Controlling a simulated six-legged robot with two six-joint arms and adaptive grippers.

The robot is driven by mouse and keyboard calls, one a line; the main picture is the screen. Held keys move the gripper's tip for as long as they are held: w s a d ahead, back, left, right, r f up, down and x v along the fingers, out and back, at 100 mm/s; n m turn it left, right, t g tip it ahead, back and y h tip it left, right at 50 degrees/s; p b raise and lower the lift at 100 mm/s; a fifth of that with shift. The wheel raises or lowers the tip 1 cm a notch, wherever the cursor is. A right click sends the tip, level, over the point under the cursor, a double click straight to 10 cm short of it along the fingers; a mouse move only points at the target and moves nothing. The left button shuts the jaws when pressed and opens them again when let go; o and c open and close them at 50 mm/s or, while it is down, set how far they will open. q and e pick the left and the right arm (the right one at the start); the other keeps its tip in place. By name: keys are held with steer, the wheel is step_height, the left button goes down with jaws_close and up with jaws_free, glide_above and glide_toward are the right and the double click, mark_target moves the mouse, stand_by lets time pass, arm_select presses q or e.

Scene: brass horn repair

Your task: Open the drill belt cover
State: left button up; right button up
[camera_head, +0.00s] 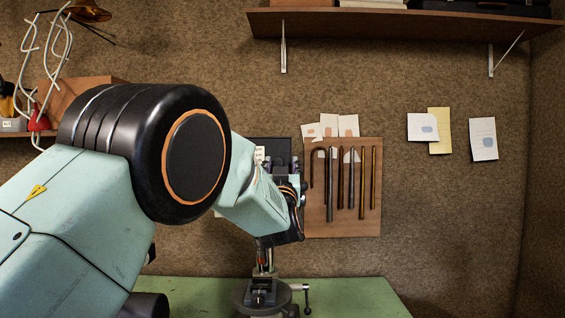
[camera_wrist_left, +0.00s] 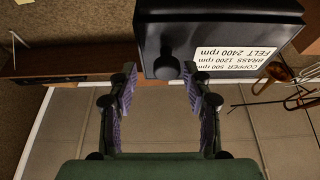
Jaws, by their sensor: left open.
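The drill belt cover (camera_wrist_left: 222,12) is a dark box lid with a white speed label, upside down in the left wrist view. A round black knob (camera_wrist_left: 167,66) sticks out from its near side. It looks closed. In the head view the dark cover (camera_head: 281,148) shows partly behind my left arm, above the drill stand (camera_head: 262,290). My left gripper (camera_wrist_left: 160,78) is open, with its purple-padded fingers on either side of the knob and a gap visible on both sides. It also shows in the head view (camera_head: 283,167). My right gripper is out of view.
The drill stands on a green bench (camera_head: 350,298). A wooden board (camera_head: 343,223) with several metal rods hangs right of it. A shelf (camera_head: 400,24) runs above. Brass parts (camera_wrist_left: 275,72) hang at the right in the wrist view. My left arm hides much of the left side.

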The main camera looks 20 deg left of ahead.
arm_select(q)
steer(key=shift+w+a+f, duration=0.2)
steer(key=shift+a, duration=0.35)
steer(key=shift+w+a+f, duration=0.2)
steer(key=shift+a, duration=0.35)
steer(key=shift+s+d+r, duration=0.2)
steer(key=shift+d, duration=0.35)
steer(key=shift+s+d+r, duration=0.15)
steer(key=shift+s+d, duration=0.05)
steer(key=shift+d, duration=0.35)
steer(key=c, duration=0.5)
steer(key=shift+a, duration=0.6)
steer(key=c, duration=0.3)
steer(key=shift+a+f, duration=0.1)
steer(key=shift+c, duration=0.9)
steer(key=shift+d, duration=0.4)
jaws_close()
steer(key=shift+a, duration=0.2)
